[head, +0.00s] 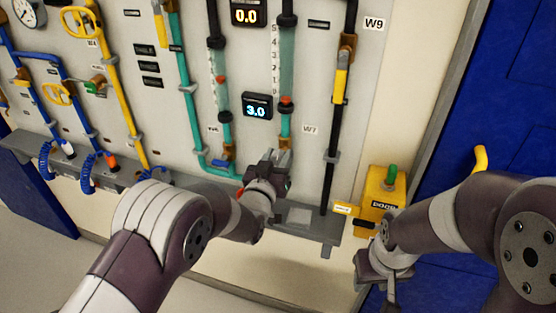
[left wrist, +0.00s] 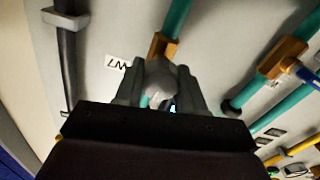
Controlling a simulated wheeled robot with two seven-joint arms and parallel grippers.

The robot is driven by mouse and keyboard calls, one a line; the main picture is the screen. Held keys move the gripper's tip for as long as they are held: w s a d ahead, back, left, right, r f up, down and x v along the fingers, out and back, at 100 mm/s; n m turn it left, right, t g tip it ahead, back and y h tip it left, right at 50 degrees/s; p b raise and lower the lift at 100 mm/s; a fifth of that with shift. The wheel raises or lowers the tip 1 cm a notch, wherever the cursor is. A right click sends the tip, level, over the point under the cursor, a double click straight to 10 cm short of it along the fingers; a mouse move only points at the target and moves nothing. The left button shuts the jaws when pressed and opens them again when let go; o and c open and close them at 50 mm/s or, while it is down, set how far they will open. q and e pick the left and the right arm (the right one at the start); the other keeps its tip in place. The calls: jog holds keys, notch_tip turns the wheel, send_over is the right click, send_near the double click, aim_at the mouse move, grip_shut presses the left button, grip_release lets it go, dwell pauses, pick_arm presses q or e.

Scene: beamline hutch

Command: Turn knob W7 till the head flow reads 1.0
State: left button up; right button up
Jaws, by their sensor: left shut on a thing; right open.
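My left gripper (head: 275,160) is at the panel, below the right-hand flow tube (head: 288,60) and beside the W7 label (head: 310,129). In the left wrist view its fingers (left wrist: 160,88) are closed around the grey knob W7 (left wrist: 163,74), with the upside-down W7 label (left wrist: 118,63) beside it. In the head view the gripper hides the knob. A display (head: 257,107) left of that tube reads 3.0. A higher display (head: 248,13) reads 0.0. The tube's red float (head: 286,100) sits low. My right gripper (head: 378,265) is open and away from the panel.
A grey ledge (head: 325,226) runs along the panel's bottom. A yellow box (head: 383,191) with a green top knob is near my right arm. A black pipe with a yellow handle (head: 341,82) stands right of W7. A blue door (head: 480,90) is at the right.

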pick_arm(q)
jog(key=m+b, duration=0.2)
jog(key=m, duration=0.1)
jog(key=shift+r+m+b, duration=0.1)
jog(key=shift+m+b, duration=0.55)
jog(key=shift+m, duration=0.25)
jog(key=o, duration=1.1)
jog(key=shift+c, duration=0.2)
jog(key=shift+s, duration=0.1)
jog(key=shift+s+a, duration=0.1)
jog(key=shift+s, duration=0.25)
jog(key=b+v, duration=0.1)
jog(key=v, duration=1)
jog(key=shift+s+b, duration=0.35)
jog(key=shift+b, duration=0.05)
